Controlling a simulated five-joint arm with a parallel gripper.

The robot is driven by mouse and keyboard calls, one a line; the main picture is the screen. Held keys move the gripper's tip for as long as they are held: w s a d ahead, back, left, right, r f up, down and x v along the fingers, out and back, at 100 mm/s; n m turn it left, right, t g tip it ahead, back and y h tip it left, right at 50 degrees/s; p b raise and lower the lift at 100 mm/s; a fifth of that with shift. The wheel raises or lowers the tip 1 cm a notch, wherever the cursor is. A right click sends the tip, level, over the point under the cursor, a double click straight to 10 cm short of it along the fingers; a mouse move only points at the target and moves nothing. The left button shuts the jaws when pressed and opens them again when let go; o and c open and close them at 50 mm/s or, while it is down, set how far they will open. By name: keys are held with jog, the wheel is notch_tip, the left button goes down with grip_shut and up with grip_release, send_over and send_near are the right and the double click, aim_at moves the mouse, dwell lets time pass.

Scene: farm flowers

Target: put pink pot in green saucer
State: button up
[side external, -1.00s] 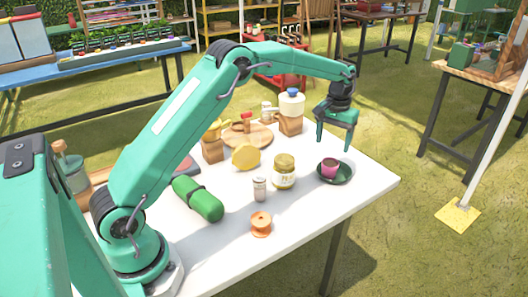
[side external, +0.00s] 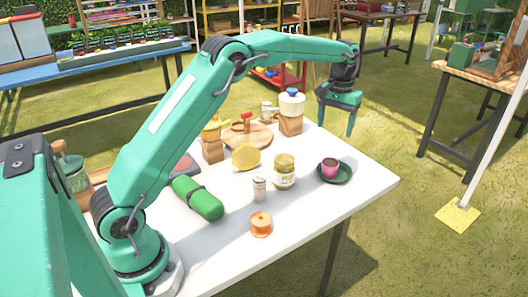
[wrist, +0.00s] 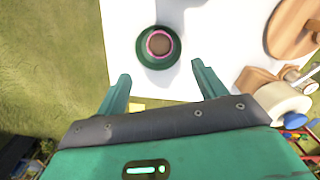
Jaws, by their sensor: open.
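The pink pot (side external: 330,168), with dark soil inside, sits upright in the dark green saucer (side external: 347,176) near the right corner of the white table. In the wrist view, the pot (wrist: 159,43) stands within the saucer (wrist: 145,57), whose rim shows all around it. My gripper (side external: 337,128) is open and empty, raised above and behind the pot in the side view. In the wrist view, the fingertips (wrist: 160,70) are spread apart, with the pot beyond them and touching neither.
A white bottle on a wooden block (side external: 291,112) is at the back. The table's front right is clear.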

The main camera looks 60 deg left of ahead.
jog(key=s+d+r+m+t, duration=0.1)
jog(key=s+r, duration=0.5)
jog(key=s, duration=0.2)
jog(key=s+d+r+m+t, duration=0.1)
jog(key=s+d+r+t, duration=0.1)
jog(key=s+r, duration=0.5)
jog(key=s+f+m+t, duration=0.1)
jog(key=s+f, duration=0.1)
jog(key=s, duration=0.8)
jog(key=s+d+f+m+t, duration=0.1)
jog(key=s+f, duration=0.2)
jog(key=s, duration=0.8)
jog(key=shift+s+f+t, duration=0.25)
jog(key=shift+f+t, duration=0.05)
jog(key=shift+f, duration=0.05)
